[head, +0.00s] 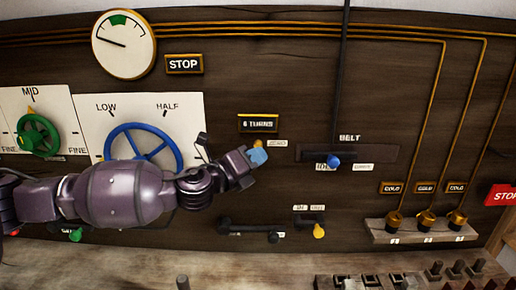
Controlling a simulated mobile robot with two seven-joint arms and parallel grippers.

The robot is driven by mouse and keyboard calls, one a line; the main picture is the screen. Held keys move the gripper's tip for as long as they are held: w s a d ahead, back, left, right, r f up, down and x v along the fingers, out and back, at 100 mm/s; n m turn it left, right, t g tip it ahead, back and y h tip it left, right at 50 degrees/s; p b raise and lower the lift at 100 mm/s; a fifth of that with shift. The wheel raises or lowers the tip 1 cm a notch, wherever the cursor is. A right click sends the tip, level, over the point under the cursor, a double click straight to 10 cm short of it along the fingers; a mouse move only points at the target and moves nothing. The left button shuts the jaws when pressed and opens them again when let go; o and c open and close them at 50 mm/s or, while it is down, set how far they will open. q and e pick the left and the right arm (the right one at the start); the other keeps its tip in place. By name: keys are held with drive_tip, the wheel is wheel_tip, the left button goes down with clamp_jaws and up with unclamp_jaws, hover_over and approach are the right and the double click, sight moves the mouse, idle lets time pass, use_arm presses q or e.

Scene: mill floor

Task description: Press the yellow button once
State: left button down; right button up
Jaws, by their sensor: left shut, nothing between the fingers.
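My left gripper (258,155), with pale blue fingertips, is shut and empty in the middle of the head view. A small yellow piece (257,143), which looks like the yellow button, shows just above the fingertips. It is beside a small white label and below the "6 TURNS" sign (258,123). The fingertips overlap its lower part in the picture. I cannot tell whether they touch it. Another yellow knob (319,231) hangs below a small dark switch plate to the lower right. My right gripper is not in view.
A blue handwheel (143,150) is partly behind my left arm. A blue knob (333,162) sits on the belt slider to the right. Several brass valves (426,220) stand on a ledge further right, near a red stop sign (502,195). A dark handle (248,231) is below the gripper.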

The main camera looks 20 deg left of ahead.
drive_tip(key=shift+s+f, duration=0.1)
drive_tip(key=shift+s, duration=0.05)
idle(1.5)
use_arm(q)
drive_tip(key=shift+w+a, duration=0.1)
drive_tip(key=shift+w, duration=0.3)
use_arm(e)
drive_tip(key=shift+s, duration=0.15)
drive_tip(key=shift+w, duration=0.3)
